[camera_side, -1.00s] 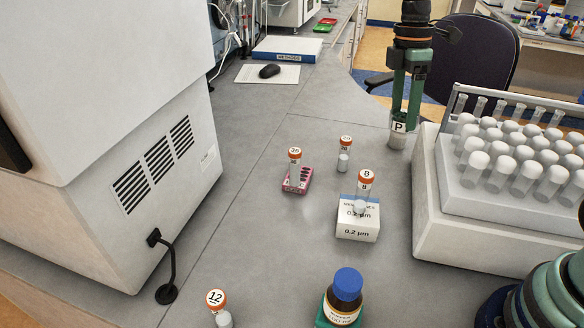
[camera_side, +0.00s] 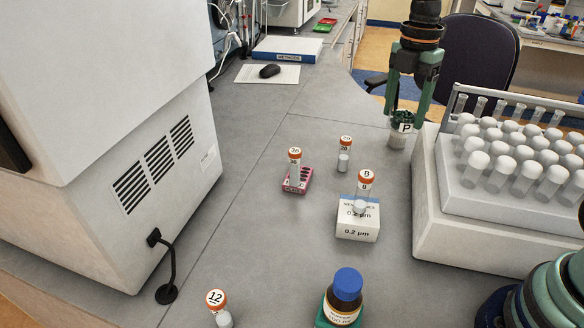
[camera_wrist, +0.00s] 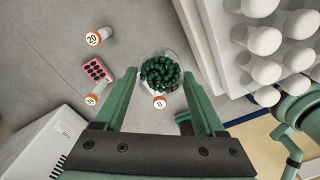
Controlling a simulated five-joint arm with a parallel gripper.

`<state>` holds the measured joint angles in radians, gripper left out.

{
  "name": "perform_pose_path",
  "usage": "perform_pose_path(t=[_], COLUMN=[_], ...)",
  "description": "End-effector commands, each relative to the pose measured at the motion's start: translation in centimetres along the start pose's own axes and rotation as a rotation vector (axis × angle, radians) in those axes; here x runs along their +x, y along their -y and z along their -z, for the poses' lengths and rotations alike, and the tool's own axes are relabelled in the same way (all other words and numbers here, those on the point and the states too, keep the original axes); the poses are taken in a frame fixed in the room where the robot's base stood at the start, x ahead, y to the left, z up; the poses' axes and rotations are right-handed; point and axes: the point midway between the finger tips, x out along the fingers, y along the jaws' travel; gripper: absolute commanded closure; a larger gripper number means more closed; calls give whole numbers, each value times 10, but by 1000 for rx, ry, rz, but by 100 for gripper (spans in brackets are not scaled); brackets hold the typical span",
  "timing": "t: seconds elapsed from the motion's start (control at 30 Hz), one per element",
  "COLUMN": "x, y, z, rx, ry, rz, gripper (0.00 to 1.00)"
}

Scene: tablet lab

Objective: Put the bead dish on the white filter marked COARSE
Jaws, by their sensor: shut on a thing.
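The bead dish (camera_wrist: 160,72), heaped with dark green beads, sits between the fingertips of my gripper (camera_wrist: 161,78) in the wrist view. In the side view my gripper (camera_side: 405,115) has one finger on each side of the beads (camera_side: 404,117), shut on the dish. A white tag reading P shows on its front. A pale white round piece (camera_side: 397,139) shows directly below; I cannot tell whether the dish touches it. I cannot read COARSE on anything, so I cannot tell which piece is that filter.
A vial marked 8 (camera_side: 365,190) stands on a white 0.2 µm box (camera_side: 357,231). Other capped vials stand near a pink rack (camera_side: 297,187). A large white tube rack (camera_side: 450,205) is close on the right. A blue-capped bottle (camera_side: 346,285) is in front.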

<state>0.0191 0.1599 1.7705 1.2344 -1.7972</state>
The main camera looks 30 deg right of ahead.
Motion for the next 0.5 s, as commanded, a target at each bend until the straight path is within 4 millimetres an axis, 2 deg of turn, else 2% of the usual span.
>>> perform_pose_path(t=[0.17,0.5], x=[14,95], y=[-1,-2], z=[-1,-1], rx=[-45,-44], ry=[0,-1], rz=[-1,3], gripper=[100,100])
